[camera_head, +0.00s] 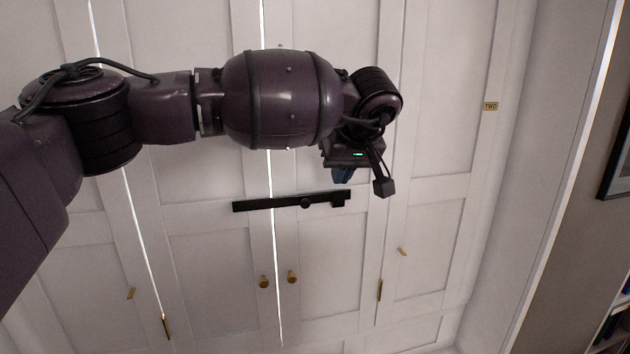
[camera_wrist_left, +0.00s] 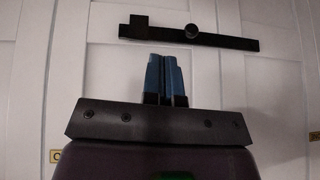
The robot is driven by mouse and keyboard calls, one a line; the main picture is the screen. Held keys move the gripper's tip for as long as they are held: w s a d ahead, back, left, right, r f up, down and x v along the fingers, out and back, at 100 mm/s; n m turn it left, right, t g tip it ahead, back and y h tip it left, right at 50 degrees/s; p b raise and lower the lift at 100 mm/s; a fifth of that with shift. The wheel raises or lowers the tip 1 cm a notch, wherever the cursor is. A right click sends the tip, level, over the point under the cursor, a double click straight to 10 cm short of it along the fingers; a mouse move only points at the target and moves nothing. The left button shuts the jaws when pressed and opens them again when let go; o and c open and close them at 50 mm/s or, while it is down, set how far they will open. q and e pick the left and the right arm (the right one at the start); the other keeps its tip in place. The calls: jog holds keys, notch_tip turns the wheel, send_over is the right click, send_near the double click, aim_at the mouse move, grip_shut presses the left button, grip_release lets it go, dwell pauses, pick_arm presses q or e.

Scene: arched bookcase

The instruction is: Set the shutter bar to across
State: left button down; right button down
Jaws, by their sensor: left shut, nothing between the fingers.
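The shutter bar (camera_head: 270,203) is a thin black bar on the white panelled doors. It lies nearly level across the bright gap between two doors, with a round pivot (camera_head: 305,203) and a square block (camera_head: 340,199) at its right end. It also shows in the left wrist view (camera_wrist_left: 225,41), turned around, with the block at its left end. My left gripper (camera_head: 343,176) is just above the block end in the head view, its blue fingers mostly hidden behind the wrist. In the left wrist view its fingers (camera_wrist_left: 166,75) are together and empty, apart from the bar in the picture.
Two round brass knobs (camera_head: 264,282) (camera_head: 292,277) sit below the bar beside the door gap. A dark picture frame (camera_head: 617,150) and a bookshelf (camera_head: 610,325) stand at the far right.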

pick_arm(q)
jog(key=d, duration=0.1)
jog(key=s+d+r, duration=0.1)
jog(key=d+r, duration=0.1)
jog(key=shift+s+d, duration=0.15)
jog(key=shift+d, duration=0.15)
